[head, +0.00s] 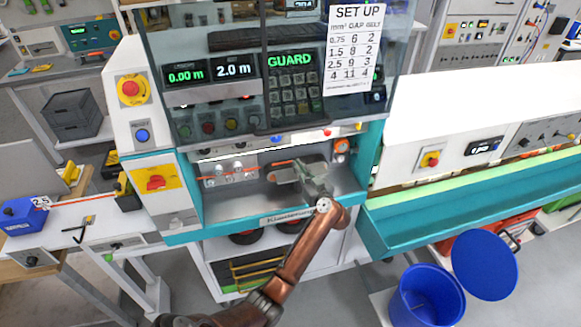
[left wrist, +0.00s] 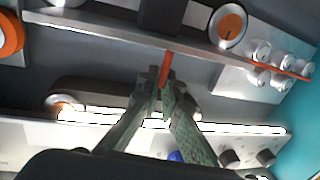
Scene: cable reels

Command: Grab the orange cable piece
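The orange cable piece (left wrist: 166,66) shows in the left wrist view as a short orange bar at my left gripper's fingertips (left wrist: 161,82). The fingers come together closely and look shut on it, with its end sticking out past the tips. In the head view the left gripper (head: 306,176) is inside the machine's open bay, and a short orange length (head: 282,163) shows just left of it. The fingers hide part of the piece. A longer orange cable (head: 232,173) runs through rollers at the bay's left; it also shows in the wrist view (left wrist: 285,71). My right gripper is not in view.
The machine's panel (head: 250,90) overhangs the bay, and its front ledge (head: 290,216) lies below the gripper. An orange-ringed knob (head: 341,146) is at the bay's right. A teal trough (head: 440,215) and blue bin (head: 428,298) stand to the right.

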